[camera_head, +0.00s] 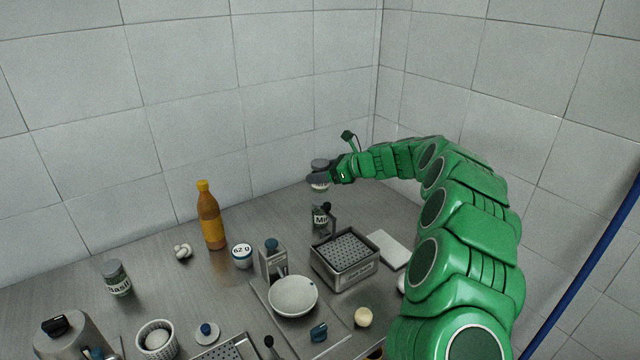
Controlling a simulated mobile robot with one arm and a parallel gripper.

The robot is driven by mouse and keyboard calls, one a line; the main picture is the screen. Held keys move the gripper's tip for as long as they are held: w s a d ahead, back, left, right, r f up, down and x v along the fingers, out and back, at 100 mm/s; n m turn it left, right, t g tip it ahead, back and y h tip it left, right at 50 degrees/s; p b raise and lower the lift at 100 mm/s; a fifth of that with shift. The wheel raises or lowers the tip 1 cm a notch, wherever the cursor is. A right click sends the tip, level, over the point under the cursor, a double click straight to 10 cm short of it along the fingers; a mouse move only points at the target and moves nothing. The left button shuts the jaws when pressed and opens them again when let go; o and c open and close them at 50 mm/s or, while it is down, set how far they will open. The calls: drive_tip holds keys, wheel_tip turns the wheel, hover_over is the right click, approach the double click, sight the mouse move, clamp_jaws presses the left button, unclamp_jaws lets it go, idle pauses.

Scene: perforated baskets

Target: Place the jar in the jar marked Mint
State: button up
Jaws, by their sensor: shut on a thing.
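My gripper (328,177) is at the end of the green arm, near the back corner of the counter. It is shut on a small jar (319,164) with a grey lid and a pale lower part. A dark finger crosses the front of this jar, so any label is hidden. The held jar looks upright and appears raised above the counter. A jar with a dark label (320,216) reading "Mi", the rest hidden, stands below it in the picture. A grey upright part in front covers some of that labelled jar. The two jars appear apart.
A perforated metal basket (358,275) with a front label stands just in front of the labelled jar. A white slab (388,248) lies right of it. An orange bottle (211,218), a "62 g" tub (242,262), a white bowl (293,297) and a Basil jar (117,280) stand leftward.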

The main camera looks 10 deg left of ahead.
drive_tip(key=shift+w+a+f, duration=0.15)
drive_tip(key=shift+w+f, duration=0.4)
drive_tip(key=shift+f, duration=1.55)
drive_tip(key=shift+f, duration=0.15)
drive_tip(key=o, duration=1.2)
